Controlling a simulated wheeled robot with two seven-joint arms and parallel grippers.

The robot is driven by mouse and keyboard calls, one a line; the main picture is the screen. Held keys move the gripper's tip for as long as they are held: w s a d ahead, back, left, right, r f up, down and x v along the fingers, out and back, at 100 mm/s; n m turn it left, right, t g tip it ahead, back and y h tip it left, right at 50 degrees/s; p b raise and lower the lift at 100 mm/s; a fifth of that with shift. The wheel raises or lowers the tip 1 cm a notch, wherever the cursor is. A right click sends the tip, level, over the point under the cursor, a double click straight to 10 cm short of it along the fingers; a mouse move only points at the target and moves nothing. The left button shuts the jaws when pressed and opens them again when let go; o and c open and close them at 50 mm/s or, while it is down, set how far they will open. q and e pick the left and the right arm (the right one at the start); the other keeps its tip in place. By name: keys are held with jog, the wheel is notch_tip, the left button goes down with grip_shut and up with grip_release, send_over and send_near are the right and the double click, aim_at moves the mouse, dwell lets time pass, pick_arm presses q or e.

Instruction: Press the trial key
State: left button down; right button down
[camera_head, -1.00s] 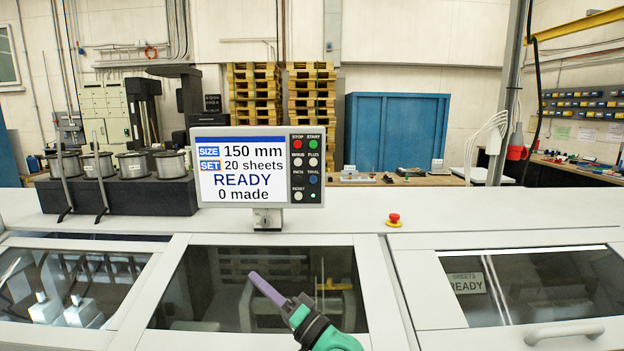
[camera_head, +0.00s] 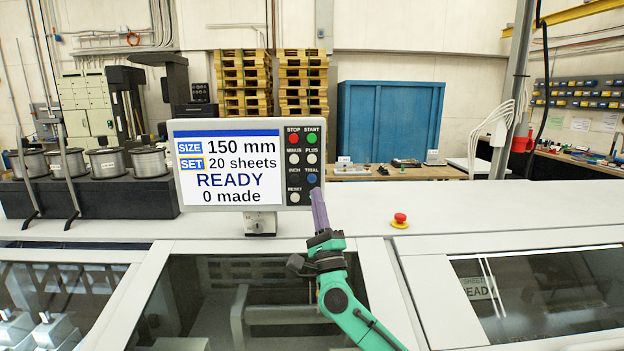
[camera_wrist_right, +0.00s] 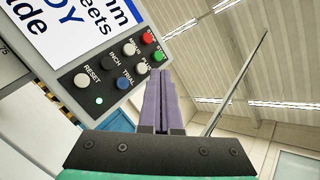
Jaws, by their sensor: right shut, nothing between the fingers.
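The control panel (camera_head: 240,165) stands on the machine, its screen reading 150 mm, 20 sheets, READY, 0 made. The blue trial key (camera_head: 312,178) is the lowest in the panel's right column, under the plus key; it also shows in the right wrist view (camera_wrist_right: 124,82). My right gripper (camera_head: 318,192) is shut and empty, its purple fingers pointing up. In the head view its tips appear just below the trial key. In the right wrist view the fingers (camera_wrist_right: 163,75) appear to the right of that key, apparently without contact. My left gripper is out of view.
Green start (camera_head: 312,138), red stop (camera_head: 294,139) and white reset (camera_head: 295,197) keys sit close around the trial key. A red emergency button (camera_head: 400,220) stands on the machine top to the right. Wire spools (camera_head: 150,162) stand to the left.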

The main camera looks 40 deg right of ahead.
aim_at(312, 179)
jog(key=w+d+b, duration=0.5)
jog(key=w, duration=0.2)
jog(key=shift+w+d+f+b, duration=0.25)
jog(key=shift+w+d+b, duration=0.05)
jog(key=shift+w+d, duration=0.05)
dwell(0.7)
dwell(1.0)
jog(key=shift+w+d, duration=0.25)
jog(key=shift+w, duration=0.1)
